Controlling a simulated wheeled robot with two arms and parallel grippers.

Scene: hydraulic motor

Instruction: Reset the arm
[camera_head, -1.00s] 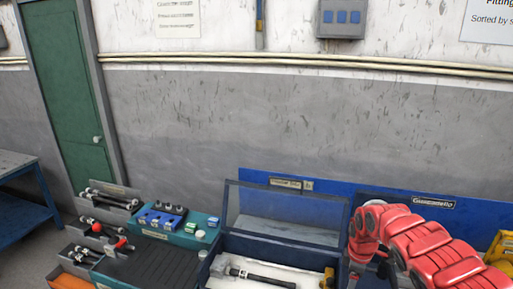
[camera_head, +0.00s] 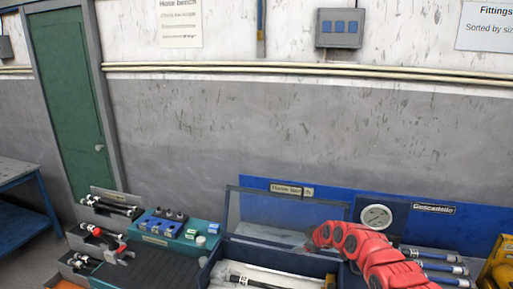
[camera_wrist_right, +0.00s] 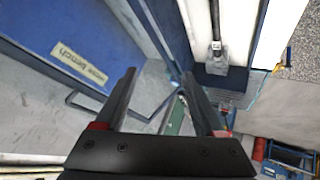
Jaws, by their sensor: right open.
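My red right arm (camera_head: 385,262) comes in from the lower right in the head view. Its end, with the right gripper (camera_head: 311,246), is in front of the open clear-lidded case (camera_head: 215,268); the fingers are small and hard to make out there. In the right wrist view the right gripper (camera_wrist_right: 158,88) shows two dark fingers well apart, with nothing between them. A blue panel with a "Hose bench" label (camera_wrist_right: 80,65) lies beyond the fingers. A hose with a metal end (camera_wrist_right: 216,45) lies on a white surface. My left gripper is not in view.
The raised clear lid (camera_head: 270,212) stands close by the arm. A teal case (camera_head: 200,240) with small fittings and racks of hoses (camera_head: 110,205) are to the left. A round gauge (camera_head: 376,217) and blue-ended hoses (camera_head: 440,268) are at right.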

